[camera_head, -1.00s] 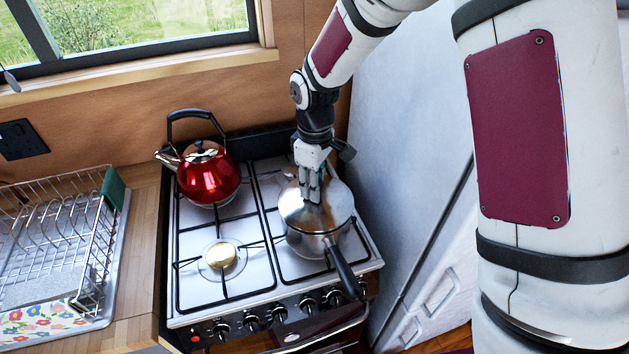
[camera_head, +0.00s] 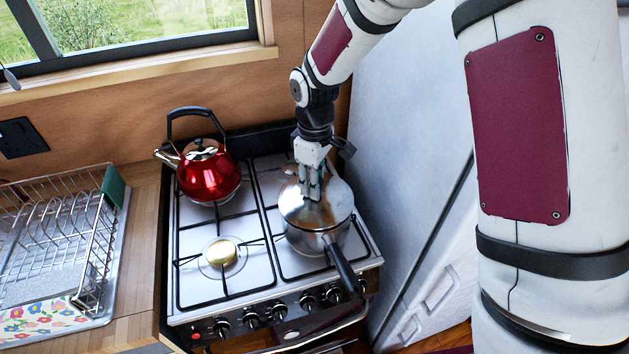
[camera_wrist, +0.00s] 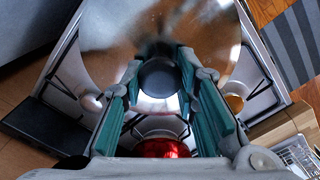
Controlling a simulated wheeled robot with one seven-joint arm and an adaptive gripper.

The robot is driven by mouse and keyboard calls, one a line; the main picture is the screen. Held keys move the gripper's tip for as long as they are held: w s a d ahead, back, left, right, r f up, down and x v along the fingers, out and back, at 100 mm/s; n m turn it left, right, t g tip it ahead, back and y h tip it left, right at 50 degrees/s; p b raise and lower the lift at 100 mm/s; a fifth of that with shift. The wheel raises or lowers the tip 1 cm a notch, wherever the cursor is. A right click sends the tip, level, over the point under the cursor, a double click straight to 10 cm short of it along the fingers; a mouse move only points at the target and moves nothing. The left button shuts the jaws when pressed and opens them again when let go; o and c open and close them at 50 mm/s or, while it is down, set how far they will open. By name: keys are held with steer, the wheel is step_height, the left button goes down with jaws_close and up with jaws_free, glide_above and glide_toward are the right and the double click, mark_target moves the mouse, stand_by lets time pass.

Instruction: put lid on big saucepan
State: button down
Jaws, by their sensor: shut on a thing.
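The big saucepan (camera_head: 318,243) stands on the front right burner, its black handle (camera_head: 343,270) pointing to the front. A shiny metal lid (camera_head: 330,207) lies over the pan's top and looks roughly level. In the head view I cannot tell whether its rim is fully seated. My gripper (camera_head: 311,196) points down over the lid's middle, shut on its knob. In the wrist view the dark round lid knob (camera_wrist: 160,78) sits between my teal finger pads, with the lid (camera_wrist: 110,40) spreading behind it.
A red kettle (camera_head: 208,172) stands on the back left burner. The front left burner (camera_head: 221,252) is free. A dish rack (camera_head: 60,235) is on the counter at the left, and a tall white cabinet (camera_head: 400,150) rises close to the stove's right side.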

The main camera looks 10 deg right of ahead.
steer(key=shift+f, duration=0.5)
stand_by(1.0)
steer(key=c, duration=0.7)
jaws_free()
steer(key=shift+r, duration=0.1)
steer(key=shift+r+p, duration=0.65)
steer(key=shift+r, duration=2.75)
